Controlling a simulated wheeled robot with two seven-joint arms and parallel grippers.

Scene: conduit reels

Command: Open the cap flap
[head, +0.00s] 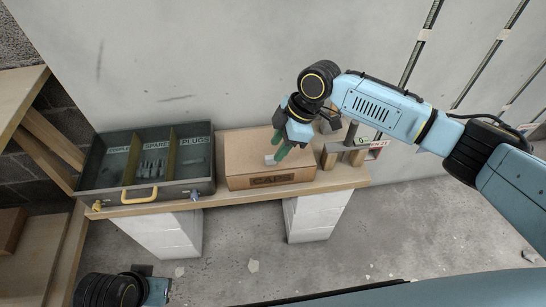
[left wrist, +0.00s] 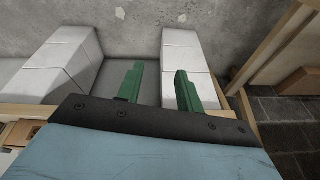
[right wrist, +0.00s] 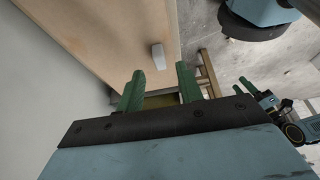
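The brown cardboard box (head: 240,153) labelled CAPS stands on the bench, its top flap lying flat and closed. A small pale grey tab (head: 270,159) sticks up from the flap; it also shows in the right wrist view (right wrist: 157,56). My right gripper (head: 281,147) is over the box top, close to the tab. In the right wrist view its green fingers (right wrist: 160,82) are apart and empty, with the tab beyond the tips. My left gripper (left wrist: 158,82) is open and empty, low in front of the bench; its fingers are not clear in the head view.
A grey metal tray (head: 205,187) with compartments, one labelled SPARE and one PLUGS, and a yellow handle (head: 139,195) stands left of the box. A wooden and metal stand (head: 350,150) is close on the right. The wooden bench (head: 345,178) rests on white block piers (head: 318,216).

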